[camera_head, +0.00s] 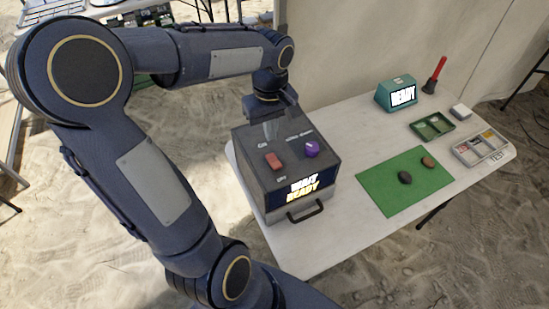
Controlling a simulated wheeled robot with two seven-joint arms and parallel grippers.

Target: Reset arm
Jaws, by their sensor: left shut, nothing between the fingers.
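My left arm comes in from the left and bends over the table. My left gripper (271,132) points down at the back left of the top of a dark grey machine (262,184). It is shut, with nothing visible between its fingers. I cannot tell whether the fingertips touch the top. The machine has a red switch (274,161), a purple knob (311,149), a lit front panel (302,187) with text including "READY", and a drawer handle (305,210). My right gripper is not in view.
The white table (345,125) carries a green mat (385,190) with a black stone (405,177) and a brown stone (428,162).

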